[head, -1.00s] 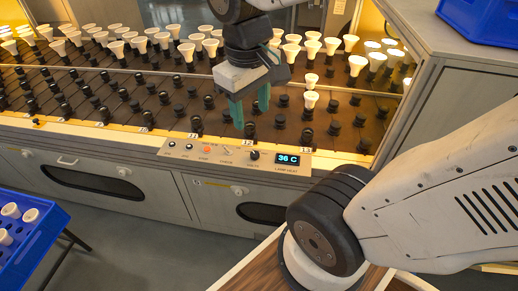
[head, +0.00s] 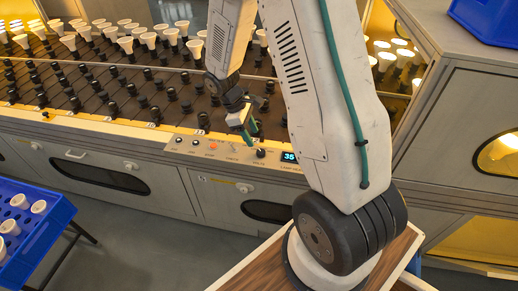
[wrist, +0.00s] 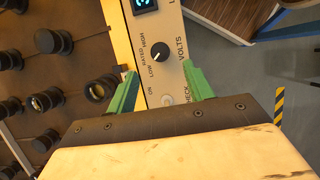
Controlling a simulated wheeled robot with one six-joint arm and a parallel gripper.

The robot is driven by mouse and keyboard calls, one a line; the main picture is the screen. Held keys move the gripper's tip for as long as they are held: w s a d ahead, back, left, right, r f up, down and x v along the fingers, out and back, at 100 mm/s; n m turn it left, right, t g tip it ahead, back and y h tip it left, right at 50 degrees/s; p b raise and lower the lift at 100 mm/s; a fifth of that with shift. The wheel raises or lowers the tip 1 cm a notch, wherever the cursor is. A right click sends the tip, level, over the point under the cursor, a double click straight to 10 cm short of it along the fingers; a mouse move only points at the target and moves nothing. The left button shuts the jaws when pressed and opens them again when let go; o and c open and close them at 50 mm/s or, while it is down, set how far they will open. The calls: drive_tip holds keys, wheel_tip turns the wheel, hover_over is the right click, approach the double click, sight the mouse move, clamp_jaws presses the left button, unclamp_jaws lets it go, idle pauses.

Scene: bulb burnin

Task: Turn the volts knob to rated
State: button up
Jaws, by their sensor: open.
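The black volts knob (wrist: 160,53) sits on the pale control panel (wrist: 172,22) in the wrist view, beside the labels LOW, RATED and HIGH. Its white mark points down-left, toward the LOW and RATED side; I cannot tell exactly which label it meets. My gripper (wrist: 160,70) is open, its green fingers on either side of the knob's line, with the knob just beyond the tips. No contact shows. In the head view the knob (head: 261,153) is just below my gripper (head: 252,138).
The rack behind (head: 150,95) holds rows of black sockets and white bulbs (head: 190,48). A blue crate (head: 62,212) with bulbs stands at lower left.

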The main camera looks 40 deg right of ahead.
sight(261, 152)
drive_tip(key=x, duration=0.7)
drive_tip(key=shift+s+f, duration=0.15)
drive_tip(key=shift+f, duration=0.15)
drive_tip(key=c, duration=1)
